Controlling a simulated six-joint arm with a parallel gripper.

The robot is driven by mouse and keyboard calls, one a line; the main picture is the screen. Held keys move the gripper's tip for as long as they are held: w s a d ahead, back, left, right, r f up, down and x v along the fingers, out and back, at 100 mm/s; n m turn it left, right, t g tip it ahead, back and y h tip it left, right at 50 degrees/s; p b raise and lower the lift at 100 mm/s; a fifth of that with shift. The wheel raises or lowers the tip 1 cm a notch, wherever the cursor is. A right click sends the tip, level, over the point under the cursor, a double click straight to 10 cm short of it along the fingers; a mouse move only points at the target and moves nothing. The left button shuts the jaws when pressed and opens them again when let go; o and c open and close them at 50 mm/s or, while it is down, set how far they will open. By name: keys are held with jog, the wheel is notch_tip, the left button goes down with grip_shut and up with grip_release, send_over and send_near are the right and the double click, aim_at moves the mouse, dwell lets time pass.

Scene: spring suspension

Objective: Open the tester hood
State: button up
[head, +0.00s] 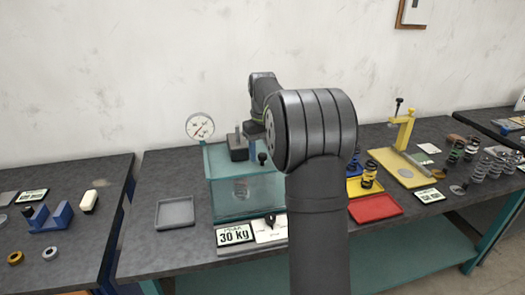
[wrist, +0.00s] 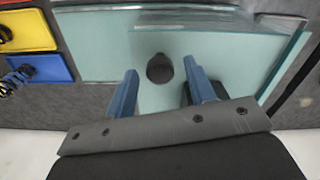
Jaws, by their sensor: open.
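The tester is a teal box with a clear greenish hood (head: 222,170) on the middle table. A small coil shows faintly inside it. In the wrist view the hood (wrist: 95,62) lies below my gripper and the knob (wrist: 160,69) shows as a dark round end. My gripper (wrist: 159,73) is open, its two blue fingers on either side of the knob in the picture, with gaps on both sides. I cannot tell the height between fingertips and knob. My arm hides the tester's right side in the head view.
A dial gauge (head: 200,126) stands behind the tester's left. A 30 kg sign (head: 234,235) lies in front. A grey tray (head: 175,213) is to the left. A red tray (head: 375,208) and a yellow fixture (head: 405,135) are to the right.

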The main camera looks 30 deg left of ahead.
grip_shut()
jog(key=w+d, duration=1.3)
jog(key=shift+w+d, duration=0.4)
grip_release()
jog(key=shift+r, duration=0.1)
notch_tip(320, 180, up, 12)
dwell(0.7)
